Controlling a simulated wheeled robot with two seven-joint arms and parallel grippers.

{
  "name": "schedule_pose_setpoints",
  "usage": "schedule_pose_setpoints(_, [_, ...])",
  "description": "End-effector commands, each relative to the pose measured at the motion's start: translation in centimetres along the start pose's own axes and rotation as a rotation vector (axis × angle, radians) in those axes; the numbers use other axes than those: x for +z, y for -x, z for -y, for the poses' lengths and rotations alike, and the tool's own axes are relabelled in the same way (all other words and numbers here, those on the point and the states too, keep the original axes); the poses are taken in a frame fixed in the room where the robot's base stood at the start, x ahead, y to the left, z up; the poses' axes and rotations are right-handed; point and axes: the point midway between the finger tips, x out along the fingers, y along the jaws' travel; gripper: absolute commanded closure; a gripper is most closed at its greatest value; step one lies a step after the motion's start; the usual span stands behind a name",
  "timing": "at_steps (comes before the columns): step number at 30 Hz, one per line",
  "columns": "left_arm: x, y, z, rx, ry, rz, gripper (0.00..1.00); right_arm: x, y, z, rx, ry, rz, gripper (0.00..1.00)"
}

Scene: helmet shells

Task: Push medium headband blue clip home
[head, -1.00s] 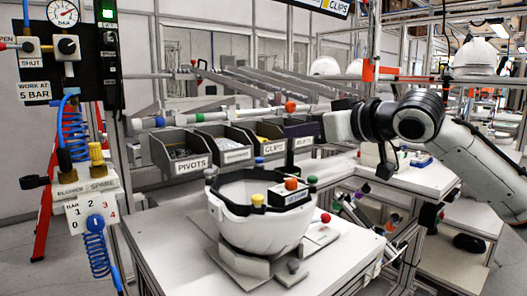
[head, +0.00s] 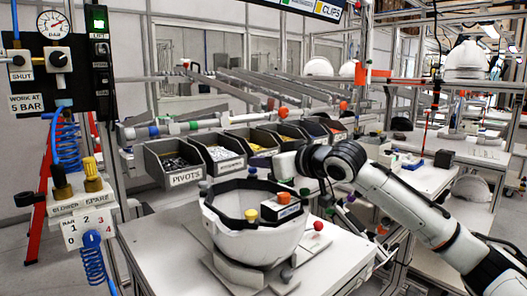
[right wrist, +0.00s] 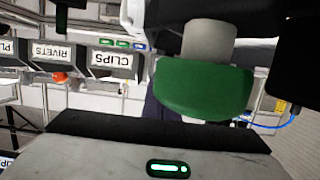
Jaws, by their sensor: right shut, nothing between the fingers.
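A white helmet shell (head: 250,238) sits upside down on a fixture, with a black headband (head: 226,217) around its opening. A blue clip (head: 252,170) stands at the far rim; I cannot tell how deep it sits. A yellow clip (head: 251,215) is at the near rim, a green one (head: 304,192) at the right, a grey one (head: 203,185) at the left. My right gripper (head: 284,168) is shut and empty, close behind and right of the blue clip; its fingertips are hard to make out. In the right wrist view a green cap (right wrist: 205,88) on a grey stem is close.
Bins stand behind the shell, including the pivots bin (head: 185,180). A labelled block (head: 291,210) with an orange knob is at the shell's right rim. A red ball (head: 318,226) is beside it. The white table (head: 160,235) is clear at left. An air panel (head: 55,65) is far left.

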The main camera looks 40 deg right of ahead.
Motion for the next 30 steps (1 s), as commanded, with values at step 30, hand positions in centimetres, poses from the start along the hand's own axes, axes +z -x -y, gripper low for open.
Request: schedule_pose_setpoints(30, [0.8,-0.1,-0.2,0.005,0.000,0.011,0.69,2.9,-0.7,0.2,-0.003,-0.002,0.016,1.00])
